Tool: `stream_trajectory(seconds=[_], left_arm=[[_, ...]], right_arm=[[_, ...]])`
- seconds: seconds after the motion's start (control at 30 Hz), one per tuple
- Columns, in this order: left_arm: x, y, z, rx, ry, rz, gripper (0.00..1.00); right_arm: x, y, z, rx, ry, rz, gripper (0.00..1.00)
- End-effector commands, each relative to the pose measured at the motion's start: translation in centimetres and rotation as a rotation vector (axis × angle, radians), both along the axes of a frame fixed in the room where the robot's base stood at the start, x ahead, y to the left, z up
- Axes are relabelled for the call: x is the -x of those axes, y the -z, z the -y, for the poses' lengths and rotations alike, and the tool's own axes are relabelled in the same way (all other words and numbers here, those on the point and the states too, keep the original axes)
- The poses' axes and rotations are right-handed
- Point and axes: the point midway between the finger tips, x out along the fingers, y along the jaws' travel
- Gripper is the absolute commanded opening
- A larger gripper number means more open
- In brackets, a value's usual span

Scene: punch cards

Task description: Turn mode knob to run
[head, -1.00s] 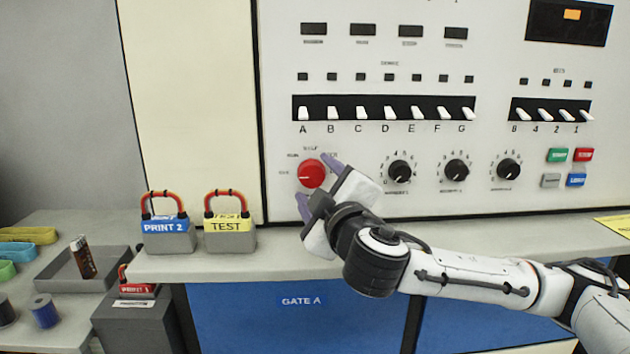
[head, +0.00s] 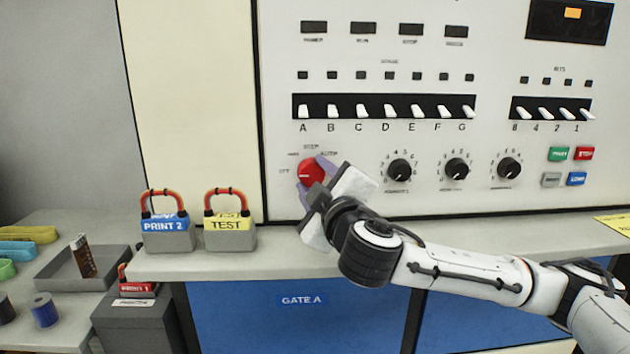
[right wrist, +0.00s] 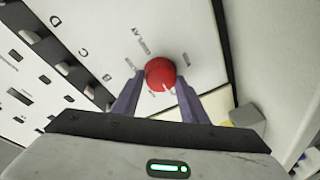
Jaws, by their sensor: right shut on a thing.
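The red mode knob (head: 310,173) is on the white panel at the lower left, below switch A. Small labels surround it; OFF is at its left and RUN a little above that. Its white pointer line points left, near OFF. My right gripper (head: 316,177) is shut on the knob, with a purple finger on either side. In the right wrist view the red knob (right wrist: 160,74) sits between the fingertips of my right gripper (right wrist: 158,88). My left gripper is in no view.
A row of white lever switches (head: 388,112) is above the knob. Black dials (head: 399,170) and coloured buttons (head: 557,154) are to the right. Padlocks marked PRINT 2 (head: 168,237) and TEST (head: 229,238) stand on the ledge at the left.

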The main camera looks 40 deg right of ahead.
Motion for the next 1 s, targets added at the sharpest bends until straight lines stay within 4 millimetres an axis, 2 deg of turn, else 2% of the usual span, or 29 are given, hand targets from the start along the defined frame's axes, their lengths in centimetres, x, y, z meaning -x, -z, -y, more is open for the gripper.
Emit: stream_trajectory(seconds=[0.3,0.63,1.0], left_arm=[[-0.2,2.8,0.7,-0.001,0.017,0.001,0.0],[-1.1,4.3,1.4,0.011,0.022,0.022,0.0],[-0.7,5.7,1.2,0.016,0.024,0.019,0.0]], right_arm=[[0.0,0.9,0.0,-0.166,0.0,0.097,0.17],[0.0,0.9,0.0,-0.406,0.001,0.242,0.17],[0.0,0.7,0.0,-0.592,0.002,0.356,0.17]])
